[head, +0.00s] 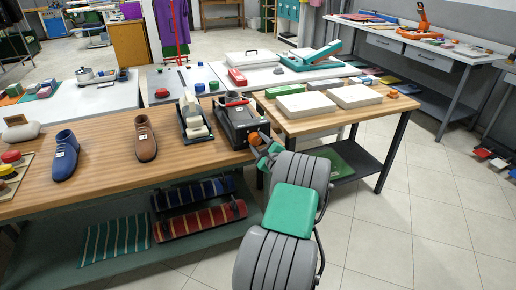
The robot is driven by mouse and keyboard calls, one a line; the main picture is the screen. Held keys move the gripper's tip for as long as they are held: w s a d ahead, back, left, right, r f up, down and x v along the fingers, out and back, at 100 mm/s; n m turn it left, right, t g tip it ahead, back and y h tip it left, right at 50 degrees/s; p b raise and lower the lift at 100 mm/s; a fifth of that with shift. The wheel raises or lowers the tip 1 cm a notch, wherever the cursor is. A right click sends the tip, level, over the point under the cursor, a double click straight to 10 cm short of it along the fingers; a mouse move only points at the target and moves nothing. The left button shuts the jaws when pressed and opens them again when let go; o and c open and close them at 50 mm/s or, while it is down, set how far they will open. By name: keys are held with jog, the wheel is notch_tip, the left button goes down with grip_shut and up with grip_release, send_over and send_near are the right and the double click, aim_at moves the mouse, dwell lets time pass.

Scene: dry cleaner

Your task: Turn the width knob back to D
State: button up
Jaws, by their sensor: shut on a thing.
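A dark machine (235,115) with a red handle on top stands at the right end of the wooden workbench. An orange round knob (255,138) is at the machine's front right corner, and I take it for the width knob. My gripper (261,145), with green fingers, is at this knob and is shut on it. The fingers hide part of the knob's lower right side. Its markings, including any letter D, are too small to read.
Next to the machine stands a black-framed device (194,123) with cream rollers. A brown shoe (145,138) and a blue shoe (65,156) are farther left on the workbench (100,171). A second wooden table (300,123) with white boxes is close on the right. Open tiled floor lies at right.

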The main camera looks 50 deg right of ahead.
jog(key=n+b, duration=0.3)
jog(key=n, duration=0.1)
jog(key=shift+f, duration=0.2)
jog(key=n+b, duration=0.4)
jog(key=shift+a+n+b, duration=0.1)
jog(key=shift+n+b, duration=0.2)
jog(key=shift+b, duration=0.1)
jog(key=n+b, duration=0.4)
jog(key=b, duration=0.1)
jog(key=shift+w+r+h, duration=0.1)
jog(key=shift+h, duration=0.3)
jog(key=n+b, duration=0.3)
jog(key=b, duration=0.1)
jog(key=shift+a+n+b, duration=0.1)
jog(key=shift+n+b, duration=0.2)
jog(key=shift+n, duration=0.1)
jog(key=n+b, duration=0.3)
jog(key=b, duration=0.1)
jog(key=shift+h+b, duration=0.35)
jog(key=shift+h, duration=0.05)
jog(key=n+b, duration=0.5)
jog(key=shift+w+a+b, duration=0.1)
jog(key=shift+a+b, duration=0.05)
jog(key=shift+b, duration=0.2)
jog(key=n+b, duration=0.3)
jog(key=shift+r+n+b, duration=0.2)
jog(key=shift+n+b, duration=1.05)
jog(key=shift+n, duration=0.25)
